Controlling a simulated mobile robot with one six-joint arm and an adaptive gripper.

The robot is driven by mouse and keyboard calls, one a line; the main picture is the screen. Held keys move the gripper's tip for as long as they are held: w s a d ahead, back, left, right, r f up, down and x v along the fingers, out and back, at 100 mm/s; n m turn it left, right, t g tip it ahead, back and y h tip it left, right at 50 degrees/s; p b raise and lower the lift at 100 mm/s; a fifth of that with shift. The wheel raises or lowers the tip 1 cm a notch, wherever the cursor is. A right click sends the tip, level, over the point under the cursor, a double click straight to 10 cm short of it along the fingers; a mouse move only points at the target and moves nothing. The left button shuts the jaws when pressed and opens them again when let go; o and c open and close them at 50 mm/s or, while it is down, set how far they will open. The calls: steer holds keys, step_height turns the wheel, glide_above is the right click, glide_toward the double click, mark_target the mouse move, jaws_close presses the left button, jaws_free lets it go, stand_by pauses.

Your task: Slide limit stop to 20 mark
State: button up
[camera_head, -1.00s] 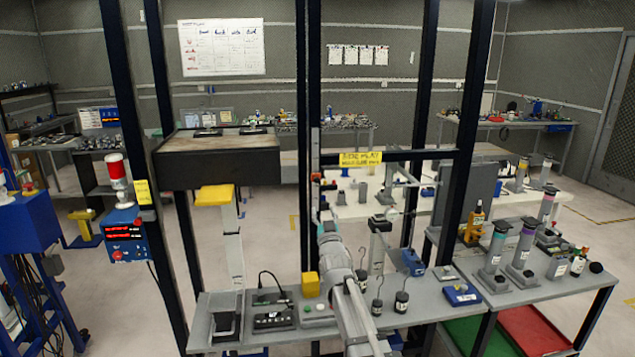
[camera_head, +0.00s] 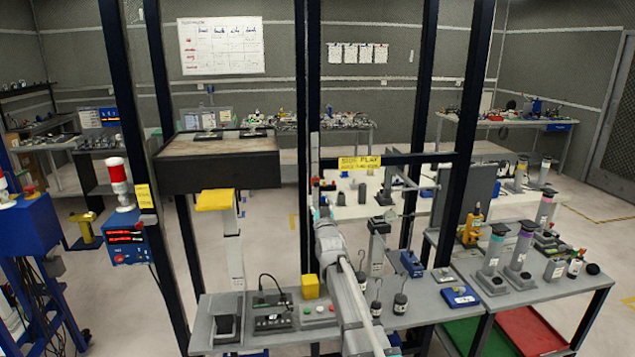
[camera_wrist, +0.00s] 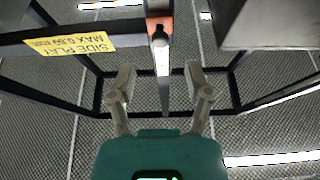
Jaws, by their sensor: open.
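The limit stop appears as an orange block with a dark knob (camera_wrist: 158,28) at the top of the wrist view. It sits on a narrow upright rail with a pale scale strip (camera_wrist: 162,60). The scale's marks are too small to read. In the head view the rail (camera_head: 314,155) stands on the dark frame, left of the yellow side-play sign. My gripper (camera_wrist: 160,82) is open and empty, with one finger on each side of the rail in the wrist picture. The fingers appear apart from the stop. In the head view my arm partly hides this area.
A dark crossbar with a yellow sign (camera_head: 359,162) runs right of the rail. A dark-sided platform (camera_head: 218,172) stands to the left. The front bench (camera_head: 425,305) holds hooked weights (camera_head: 376,308), a yellow block (camera_head: 310,287) and a blue box (camera_head: 461,296).

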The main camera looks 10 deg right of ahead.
mark_target(317, 186)
steer(key=shift+p+x, duration=1.1)
steer(key=shift+x, duration=2.35)
jaws_close()
